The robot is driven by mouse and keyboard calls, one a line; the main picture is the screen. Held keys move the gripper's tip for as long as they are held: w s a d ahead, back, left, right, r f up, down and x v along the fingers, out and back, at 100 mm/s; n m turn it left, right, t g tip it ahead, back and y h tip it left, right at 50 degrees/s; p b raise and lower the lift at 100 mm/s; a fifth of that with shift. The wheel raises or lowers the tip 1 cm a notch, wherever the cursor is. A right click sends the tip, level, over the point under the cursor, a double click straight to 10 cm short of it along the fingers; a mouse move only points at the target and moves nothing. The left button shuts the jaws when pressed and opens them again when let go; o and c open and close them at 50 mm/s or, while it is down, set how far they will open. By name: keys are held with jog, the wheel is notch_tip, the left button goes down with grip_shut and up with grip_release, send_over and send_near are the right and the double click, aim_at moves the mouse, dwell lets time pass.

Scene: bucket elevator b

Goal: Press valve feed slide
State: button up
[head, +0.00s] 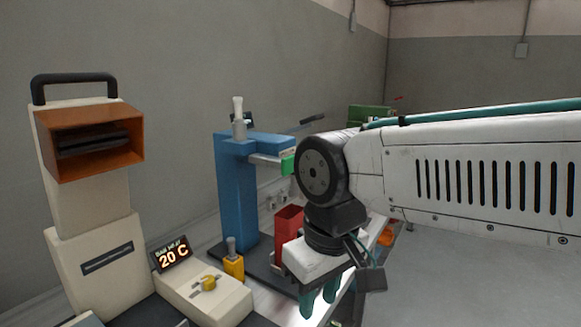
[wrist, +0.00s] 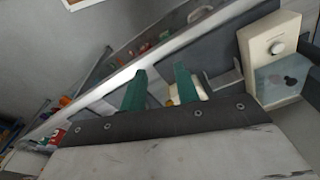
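I cannot tell for sure which part is the valve feed slide. A blue press stand (head: 237,195) has a grey lever on top, a light horizontal bar and a green block (head: 288,164) on its right side, partly behind my arm. A cream machine (head: 85,215) with an orange hood (head: 95,147) stands at the left. My gripper (head: 318,300) points down in front of the stand, to its right. In the wrist view its two teal fingers (wrist: 160,88) are apart with nothing held between them.
A cream box with a yellow knob (head: 208,284), a "20 C" display (head: 171,254), a small yellow block (head: 234,267) and a red bin (head: 288,226) share the bench. Grey floor lies right.

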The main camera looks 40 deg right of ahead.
grip_shut()
dwell(1.3)
